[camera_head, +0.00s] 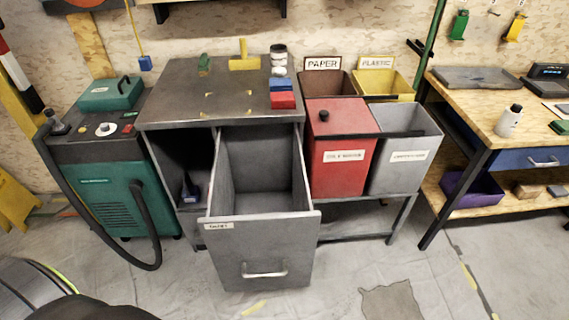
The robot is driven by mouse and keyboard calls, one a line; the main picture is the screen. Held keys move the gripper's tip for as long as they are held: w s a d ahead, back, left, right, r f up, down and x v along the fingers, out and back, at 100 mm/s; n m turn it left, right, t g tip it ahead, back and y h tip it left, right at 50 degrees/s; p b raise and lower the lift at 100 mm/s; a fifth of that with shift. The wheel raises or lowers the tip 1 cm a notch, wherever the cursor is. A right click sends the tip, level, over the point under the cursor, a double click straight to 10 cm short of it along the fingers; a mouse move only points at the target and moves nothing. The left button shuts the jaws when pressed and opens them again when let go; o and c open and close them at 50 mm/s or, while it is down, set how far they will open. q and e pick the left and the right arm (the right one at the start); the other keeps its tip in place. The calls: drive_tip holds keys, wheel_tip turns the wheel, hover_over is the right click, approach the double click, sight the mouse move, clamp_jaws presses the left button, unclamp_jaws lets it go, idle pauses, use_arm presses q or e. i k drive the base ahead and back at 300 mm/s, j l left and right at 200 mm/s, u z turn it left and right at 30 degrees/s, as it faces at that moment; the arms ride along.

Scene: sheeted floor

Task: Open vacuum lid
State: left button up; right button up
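A green machine with a black hose (115,205), which looks like the vacuum, stands on the floor at the left. Its dark grey top (98,130) carries a round white dial and small red and green parts. A green box-shaped part with a dark handle (112,93) sits at the back of the top; I cannot tell whether it is the lid. No open gap shows in the top. The black hose (153,225) loops down its front. Neither of my grippers is in view.
A grey cabinet (165,108) beside the machine has a large drawer (262,245) pulled far out. A red bin (342,150), shut with a black knob, and an open grey bin (405,160) stand right of it. A workbench (475,110) is at the right. The front-right floor is mostly clear.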

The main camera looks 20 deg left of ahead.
sight(116, 94)
drive_tip(key=u, duration=0.85)
